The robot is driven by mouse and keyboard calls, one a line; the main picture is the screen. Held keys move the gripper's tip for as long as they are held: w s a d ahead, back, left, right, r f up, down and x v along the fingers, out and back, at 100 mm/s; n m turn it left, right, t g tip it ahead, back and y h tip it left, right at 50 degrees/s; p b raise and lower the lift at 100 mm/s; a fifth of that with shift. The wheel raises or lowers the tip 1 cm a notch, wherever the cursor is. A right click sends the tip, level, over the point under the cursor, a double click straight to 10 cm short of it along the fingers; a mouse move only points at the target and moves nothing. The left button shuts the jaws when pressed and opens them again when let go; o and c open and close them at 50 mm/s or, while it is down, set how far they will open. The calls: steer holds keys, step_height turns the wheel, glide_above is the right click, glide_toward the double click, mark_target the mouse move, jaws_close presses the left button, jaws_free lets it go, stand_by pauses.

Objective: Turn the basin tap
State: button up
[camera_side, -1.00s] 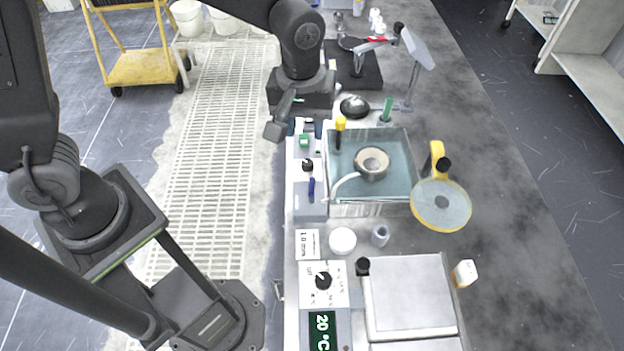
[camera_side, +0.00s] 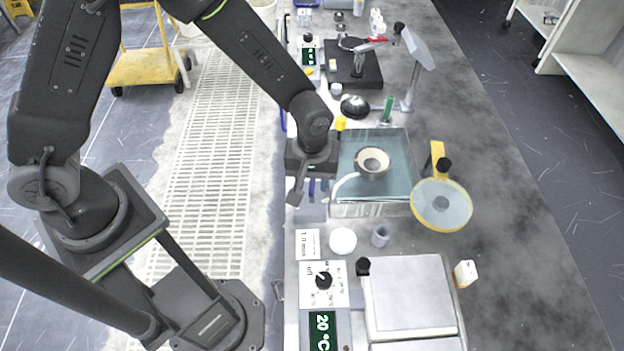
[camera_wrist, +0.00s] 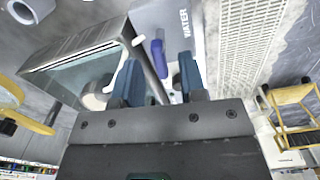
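The tap's blue lever (camera_wrist: 158,56) stands on a grey panel (camera_wrist: 168,18) marked WATER in the wrist view. The basin (camera_side: 400,165) has clear teal walls and holds a round bowl (camera_side: 372,162); a pale curved spout (camera_side: 343,186) reaches over its left side. My gripper (camera_wrist: 158,68) is open, with its two blue fingers on either side of the lever in the wrist view. I cannot tell whether the lever is between the fingers or just beyond their tips. In the side view my wrist hides most of the tap area.
A yellow-framed round lens (camera_side: 441,204) stands right of the basin. A white cup (camera_side: 342,241) and a small grey cup (camera_side: 380,235) are in front of it. A yellow-topped item (camera_side: 340,124) is close to my wrist. A dial panel (camera_side: 323,284) and hotplate (camera_side: 410,295) lie nearer.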

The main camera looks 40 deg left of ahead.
steer(key=shift+f, duration=0.45)
jaws_close()
